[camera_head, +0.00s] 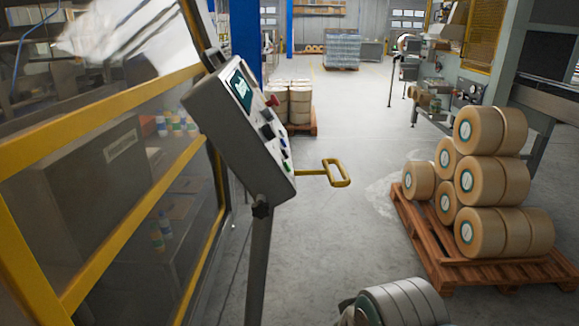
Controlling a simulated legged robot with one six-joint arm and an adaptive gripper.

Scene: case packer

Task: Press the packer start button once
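The packer's control panel (240,128) is a grey tilted box on a grey post, left of centre. It has a lit teal screen (241,90) at its upper end and a red mushroom button (271,101) on its right edge. My gripper's fingers are not visible.
A yellow handle (338,174) sticks out right of the panel. A yellow-framed guard (100,100) with clear panes fills the left. A wooden pallet (425,245) with large tape rolls (478,230) stands at right. The grey floor (350,120) between is clear.

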